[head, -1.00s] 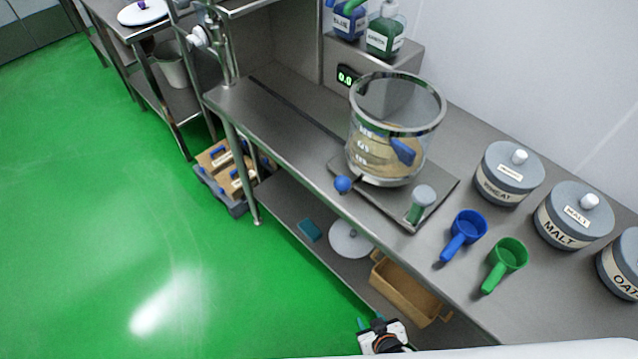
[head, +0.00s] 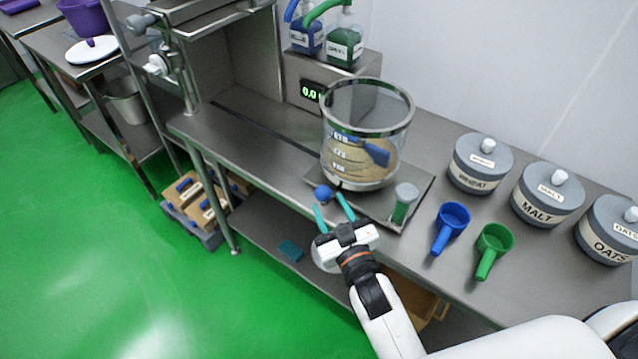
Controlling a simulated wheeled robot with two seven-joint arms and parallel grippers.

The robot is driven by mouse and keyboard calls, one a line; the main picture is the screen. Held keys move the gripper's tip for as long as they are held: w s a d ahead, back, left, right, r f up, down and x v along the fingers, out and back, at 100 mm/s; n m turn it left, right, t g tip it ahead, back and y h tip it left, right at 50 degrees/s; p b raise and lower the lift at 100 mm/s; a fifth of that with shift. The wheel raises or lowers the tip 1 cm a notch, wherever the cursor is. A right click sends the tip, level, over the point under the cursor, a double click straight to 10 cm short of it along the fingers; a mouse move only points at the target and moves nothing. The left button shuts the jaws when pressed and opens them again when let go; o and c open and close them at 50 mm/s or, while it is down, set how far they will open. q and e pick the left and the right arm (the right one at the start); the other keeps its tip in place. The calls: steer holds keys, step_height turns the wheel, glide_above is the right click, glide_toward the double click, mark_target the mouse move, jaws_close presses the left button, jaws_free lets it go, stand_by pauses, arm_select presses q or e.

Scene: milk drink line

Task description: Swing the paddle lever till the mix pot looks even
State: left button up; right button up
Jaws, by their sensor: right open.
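The mix pot (head: 350,172) is a clear, metal-rimmed vessel on a steel base plate on the bench. It holds a tan-brown mix, and a blue paddle (head: 376,153) shows inside it. A lever with a blue ball knob (head: 323,193) sticks out at the pot's front left, low down. My right gripper (head: 333,208) is open, its two teal fingers pointing up toward the knob. In the picture the knob is near the left fingertip; I cannot tell whether they touch. My left gripper is not in view.
A green-filled shaker (head: 402,203) stands on the plate right of the pot. A blue scoop (head: 450,226), a green scoop (head: 492,249) and lidded tubs (head: 549,195) stand further right. A display box (head: 330,85) with bottles is behind. A lower shelf runs beneath the bench.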

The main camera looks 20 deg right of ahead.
steer(key=w, duration=0.6)
steer(key=shift+w+a+p, duration=0.2)
steer(key=shift+w+p, duration=0.15)
steer(key=shift+w, duration=0.05)
jaws_close()
